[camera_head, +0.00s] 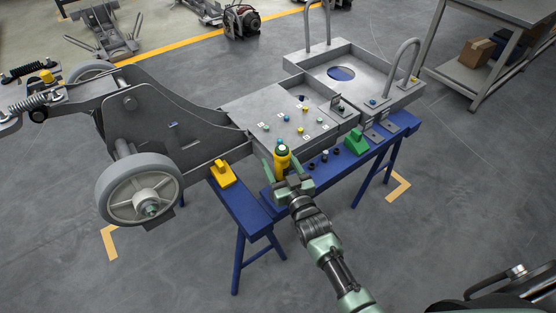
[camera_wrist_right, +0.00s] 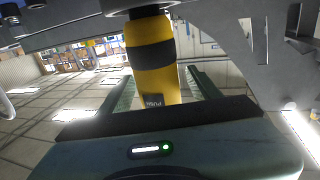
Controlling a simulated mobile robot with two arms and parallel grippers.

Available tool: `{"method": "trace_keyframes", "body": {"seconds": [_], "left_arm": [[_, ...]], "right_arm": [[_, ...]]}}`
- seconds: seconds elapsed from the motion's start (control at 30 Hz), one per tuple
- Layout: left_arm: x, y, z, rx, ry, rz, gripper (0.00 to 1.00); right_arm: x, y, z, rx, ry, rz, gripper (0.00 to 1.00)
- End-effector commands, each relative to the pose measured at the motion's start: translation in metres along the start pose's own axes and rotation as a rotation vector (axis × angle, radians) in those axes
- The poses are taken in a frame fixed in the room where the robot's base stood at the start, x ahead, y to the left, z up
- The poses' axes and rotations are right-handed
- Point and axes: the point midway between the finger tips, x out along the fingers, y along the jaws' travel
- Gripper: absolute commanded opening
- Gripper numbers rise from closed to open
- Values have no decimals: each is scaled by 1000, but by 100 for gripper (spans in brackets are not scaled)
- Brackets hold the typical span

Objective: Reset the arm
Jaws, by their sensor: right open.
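My right gripper (camera_head: 282,166) is at the front edge of the chassis on the blue stand, with its fingers apart. A yellow tool (camera_head: 282,156) with a dark band and a green-ringed end stands between the fingers. In the right wrist view the yellow tool (camera_wrist_right: 153,75) rises between the two green fingers (camera_wrist_right: 163,90) toward the grey underside of the chassis. I cannot tell whether either finger touches it. The right arm reaches in from the lower right. My left gripper is not in view.
The grey chassis plate (camera_head: 255,112) carries small coloured buttons. A yellow block (camera_head: 222,174) and a green block (camera_head: 356,142) sit on the blue stand (camera_head: 245,208). A large wheel (camera_head: 138,190) is at left. A workbench (camera_head: 490,62) stands far right. The floor at lower left is clear.

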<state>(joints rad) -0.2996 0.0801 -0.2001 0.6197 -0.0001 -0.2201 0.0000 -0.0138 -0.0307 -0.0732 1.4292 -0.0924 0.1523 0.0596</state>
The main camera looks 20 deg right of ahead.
Motion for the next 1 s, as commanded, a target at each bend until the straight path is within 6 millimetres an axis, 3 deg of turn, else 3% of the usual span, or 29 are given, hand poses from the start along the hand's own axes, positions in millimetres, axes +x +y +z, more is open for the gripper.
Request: {"method": "trace_keyframes", "body": {"seconds": [0.33,0.7,0.87,1.0], "left_arm": [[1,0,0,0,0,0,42],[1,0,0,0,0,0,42],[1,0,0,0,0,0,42],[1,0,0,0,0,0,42]], "right_arm": [[-57,0,0,0,2,-1,63],[-71,1,0,-2,-18,0,63],[-89,5,15,-12,-187,5,63],[-128,9,32,-24,-441,6,63]]}}
